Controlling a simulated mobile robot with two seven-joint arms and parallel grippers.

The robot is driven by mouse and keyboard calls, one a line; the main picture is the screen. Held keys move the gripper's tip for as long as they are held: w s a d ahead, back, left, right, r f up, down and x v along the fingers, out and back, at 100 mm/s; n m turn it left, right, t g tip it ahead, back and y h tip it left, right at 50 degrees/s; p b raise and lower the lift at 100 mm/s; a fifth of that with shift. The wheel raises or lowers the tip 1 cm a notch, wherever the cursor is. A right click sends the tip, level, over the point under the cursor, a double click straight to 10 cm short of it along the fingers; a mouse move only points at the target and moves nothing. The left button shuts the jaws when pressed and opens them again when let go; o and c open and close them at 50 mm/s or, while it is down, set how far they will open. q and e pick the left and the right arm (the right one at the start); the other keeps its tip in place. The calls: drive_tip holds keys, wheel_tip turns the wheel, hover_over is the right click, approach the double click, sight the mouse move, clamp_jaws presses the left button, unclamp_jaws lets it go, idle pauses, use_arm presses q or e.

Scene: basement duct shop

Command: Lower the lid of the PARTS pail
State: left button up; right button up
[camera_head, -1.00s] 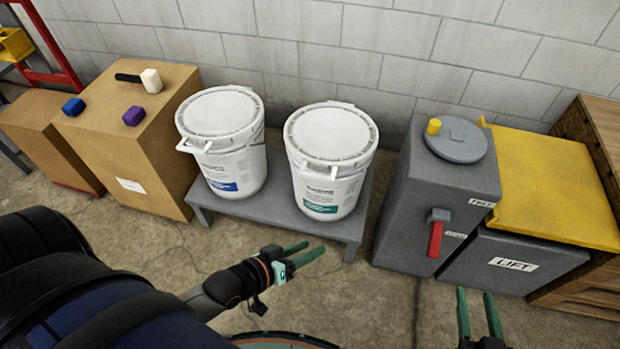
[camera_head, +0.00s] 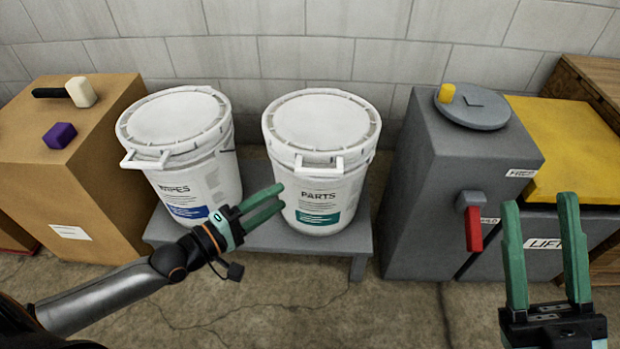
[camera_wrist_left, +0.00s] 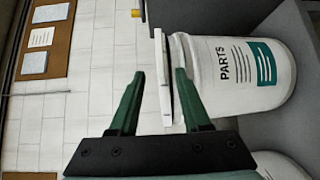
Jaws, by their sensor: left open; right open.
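The PARTS pail (camera_head: 318,195) is white with a green label and stands upright on a low grey bench. Its round white lid (camera_head: 322,120) has a white tab at the front. In the left wrist view the pail (camera_wrist_left: 235,75) appears sideways, with a dark gap between it and the lid (camera_wrist_left: 163,80). My left gripper (camera_head: 282,198) is open and empty in front of the pail, below the lid's front left edge. In the left wrist view the lid's edge shows between its fingers (camera_wrist_left: 160,74), not gripped. My right gripper (camera_head: 539,203) is open and empty at the right.
The WIPES pail (camera_head: 190,185) stands left of the PARTS pail on the grey bench (camera_head: 270,238). A cardboard box (camera_head: 60,190) with a mallet (camera_head: 68,92) and a purple block (camera_head: 59,135) is further left. A grey cabinet (camera_head: 440,190) with a red handle (camera_head: 472,228) stands right.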

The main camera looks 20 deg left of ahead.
sight(315, 175)
use_arm(q)
drive_tip(key=b+x, duration=0.3)
drive_tip(key=x, duration=0.9)
drive_tip(key=shift+w+d, duration=0.15)
drive_tip(key=shift+w, duration=0.1)
drive_tip(key=shift+c, duration=0.4)
clamp_jaws()
idle(0.7)
